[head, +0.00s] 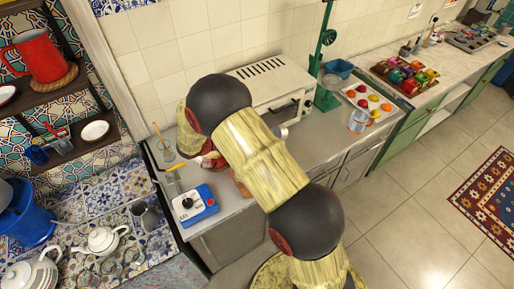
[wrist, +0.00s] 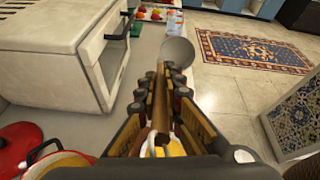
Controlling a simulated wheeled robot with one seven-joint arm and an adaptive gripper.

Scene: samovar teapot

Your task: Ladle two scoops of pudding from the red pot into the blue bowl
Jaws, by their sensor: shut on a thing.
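My gripper (wrist: 163,95) is shut on the brown handle of a ladle in the wrist view. The ladle's round grey bowl (wrist: 177,52) sticks out beyond the fingertips, near the counter's front edge in the picture; I cannot tell whether it holds anything. The red pot (wrist: 60,165) is at the lower left, partly cut off, beside a red lid (wrist: 18,145). Red parts (head: 212,160) also show in the head view, largely behind my arm. A blue bowl (head: 340,68) stands at the back of the counter in the head view. My arm hides my gripper there.
A white toaster oven (wrist: 60,50) stands left of my gripper. A tray with colourful round items (head: 369,98), a metal can (head: 358,121) and a green stand (head: 327,90) are farther along the counter. A blue device (head: 194,205) sits near the front edge. Open floor lies to the right.

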